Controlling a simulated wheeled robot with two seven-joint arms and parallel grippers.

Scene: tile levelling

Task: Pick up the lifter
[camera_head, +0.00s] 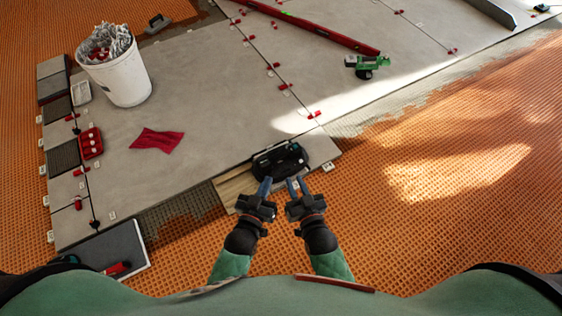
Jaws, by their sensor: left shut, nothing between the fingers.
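A black handled device (280,160), which looks like the lifter, lies on the front edge of the grey tiled floor, partly over a wood-coloured board. My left gripper (265,183) is shut and empty just in front of the device's near left side. My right gripper (297,181) has its blue fingers a little apart, with nothing seen between them, just in front of the device's near right side. Whether either gripper touches the device cannot be told from this view.
A white bucket (126,80) stands at the left, near a red cloth (157,139) and a red tray (91,143). A green tool (368,65) and a long red level (320,32) lie further back. Orange matting (450,230) at the right is clear.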

